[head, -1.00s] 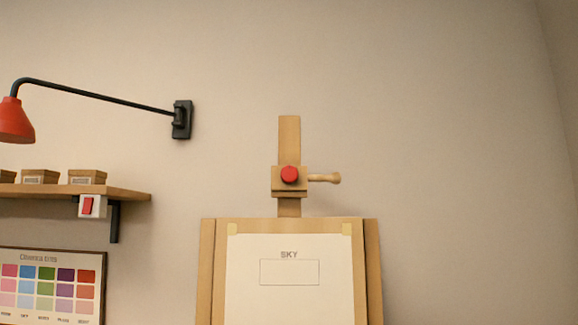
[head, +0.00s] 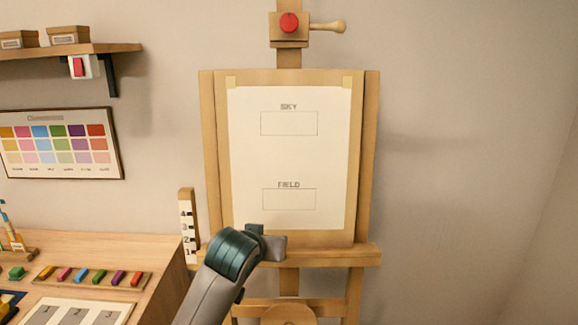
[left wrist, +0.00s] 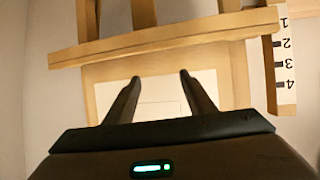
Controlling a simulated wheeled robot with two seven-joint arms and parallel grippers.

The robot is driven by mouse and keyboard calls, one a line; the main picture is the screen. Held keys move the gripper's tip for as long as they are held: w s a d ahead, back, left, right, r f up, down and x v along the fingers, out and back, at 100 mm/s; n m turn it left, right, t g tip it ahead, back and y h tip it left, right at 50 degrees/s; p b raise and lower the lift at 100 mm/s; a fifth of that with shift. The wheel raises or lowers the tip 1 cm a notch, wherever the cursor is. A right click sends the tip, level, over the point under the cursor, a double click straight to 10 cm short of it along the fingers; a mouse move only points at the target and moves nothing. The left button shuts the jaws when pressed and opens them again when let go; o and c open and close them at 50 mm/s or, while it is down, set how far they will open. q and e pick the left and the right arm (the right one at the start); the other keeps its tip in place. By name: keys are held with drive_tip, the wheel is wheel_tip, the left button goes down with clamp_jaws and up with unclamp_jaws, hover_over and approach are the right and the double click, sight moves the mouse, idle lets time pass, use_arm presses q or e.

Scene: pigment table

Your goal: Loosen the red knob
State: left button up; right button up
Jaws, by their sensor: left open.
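The red knob (head: 289,23) sits on the wooden clamp block (head: 304,29) on the easel's mast, at the top of the head view. A light wooden handle (head: 329,27) sticks out to the right of the block. My left gripper (head: 274,246) is low in front of the easel's ledge, well below the knob. In the left wrist view, its two fingers (left wrist: 162,78) are spread with nothing between them, facing the easel upside down. The knob is not in the left wrist view. My right gripper is in neither view.
The easel (head: 372,170) holds a paper sheet (head: 290,155) marked SKY and FIELD. A numbered strip (head: 187,227) stands left of it. A table with several coloured sticks (head: 92,276) is at lower left, below a wall shelf (head: 60,50). The right side is open.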

sight(289, 21)
use_arm(q)
drive_tip(key=d+r+t+p, duration=0.1)
drive_tip(key=d+r+t, duration=0.2)
drive_tip(key=r, duration=2.2)
drive_tip(key=s+d+r+t+y, duration=0.1)
drive_tip(key=s+r, duration=0.3)
drive_tip(key=r, duration=0.7)
drive_tip(key=s+d+r+n+t+y+p, duration=0.1)
drive_tip(key=s+r, duration=0.4)
drive_tip(key=r, duration=0.7)
drive_tip(key=shift+s+r+n+t, duration=0.2)
drive_tip(key=shift+r+n+t, duration=0.1)
drive_tip(key=shift+t, duration=0.4)
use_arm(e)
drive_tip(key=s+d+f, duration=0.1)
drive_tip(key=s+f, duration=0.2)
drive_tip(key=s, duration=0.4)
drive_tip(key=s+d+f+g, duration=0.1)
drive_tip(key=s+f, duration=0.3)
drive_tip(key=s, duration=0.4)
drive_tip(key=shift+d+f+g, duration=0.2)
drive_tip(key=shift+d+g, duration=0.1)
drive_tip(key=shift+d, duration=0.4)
use_arm(q)
drive_tip(key=shift+w+d, duration=0.1)
drive_tip(key=shift+w, duration=0.05)
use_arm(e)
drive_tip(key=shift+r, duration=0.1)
